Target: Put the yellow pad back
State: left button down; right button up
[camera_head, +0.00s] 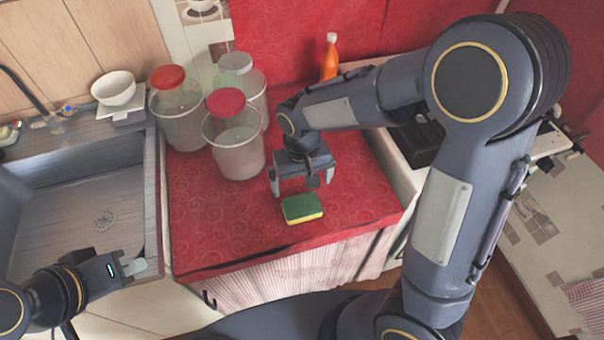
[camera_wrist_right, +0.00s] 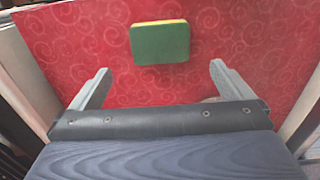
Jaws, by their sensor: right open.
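The yellow pad (camera_head: 302,208) is a small sponge with a green top and a yellow side. It lies flat on the red oilcloth counter (camera_head: 215,225), near its front edge. My right gripper (camera_head: 295,190) is open and empty, just behind and above the pad. In the right wrist view the pad (camera_wrist_right: 160,42) lies beyond and between the two open fingers (camera_wrist_right: 155,85), apart from them. My left gripper (camera_head: 138,266) is at the lower left by the sink's front edge, away from the pad; its finger opening is not clear.
Several large jars with lids, one of them a pink-lidded jar (camera_head: 235,140), stand on the counter left of my right gripper. An orange bottle (camera_head: 330,58) stands at the back. A sink (camera_head: 75,205) is at left, with a white bowl (camera_head: 114,88) behind it. The counter left of the pad is clear.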

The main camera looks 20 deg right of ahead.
jog(key=s+d+r+m+t+y, duration=0.1)
jog(key=s+d+r, duration=0.3)
jog(key=s, duration=0.4)
jog(key=s+d+r+m+t+y, duration=0.1)
jog(key=s+d+r+t+y, duration=0.1)
jog(key=s+d+r+t, duration=0.2)
jog(key=s+d+r, duration=0.1)
jog(key=s+r, duration=0.2)
jog(key=s, duration=0.1)
jog(key=shift+r+t+y, duration=0.15)
jog(key=shift+t+y, duration=0.15)
jog(key=shift+y, duration=0.1)
